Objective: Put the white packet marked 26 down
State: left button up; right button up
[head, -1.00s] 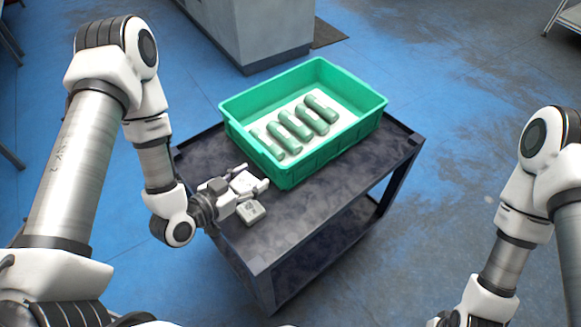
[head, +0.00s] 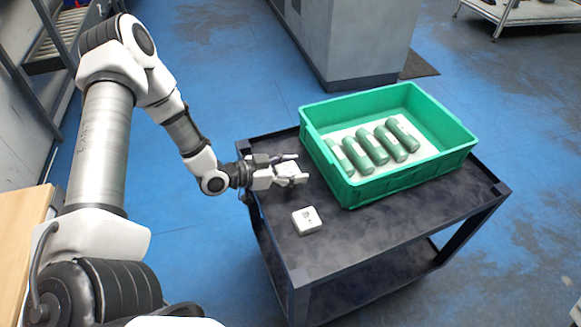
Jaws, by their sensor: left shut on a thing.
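My left gripper (head: 301,168) is over the left edge of the dark cart top, its fingers pointing right toward the green crate. It is shut on a white packet (head: 287,170), which shows between the fingers. A second white packet (head: 306,220) lies flat on the cart, nearer the front and apart from the gripper. It has a small dark mark on top. I cannot read a number on either packet. My right gripper is out of view.
The green crate (head: 400,184) stands on the cart (head: 385,232), with several green cylinders (head: 375,147) on a white sheet inside. The cart's front strip is bare. A grey cabinet (head: 365,45) stands behind. A wooden surface (head: 22,215) is at the far left.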

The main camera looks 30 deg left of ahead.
aim_at(289, 169)
pick_arm(q)
jog(key=a, duration=0.1)
jog(key=w+a, duration=0.1)
jog(key=w, duration=0.1)
jog(key=shift+w+a+f, duration=0.1)
jog(key=shift+a+f, duration=0.15)
jog(key=shift+a, duration=0.15)
notch_tip(289, 169, down, 4)
jog(key=shift+r+b, duration=0.2)
jog(key=shift+b, duration=0.45)
jog(key=shift+r, duration=0.1)
jog(key=o, duration=1.5)
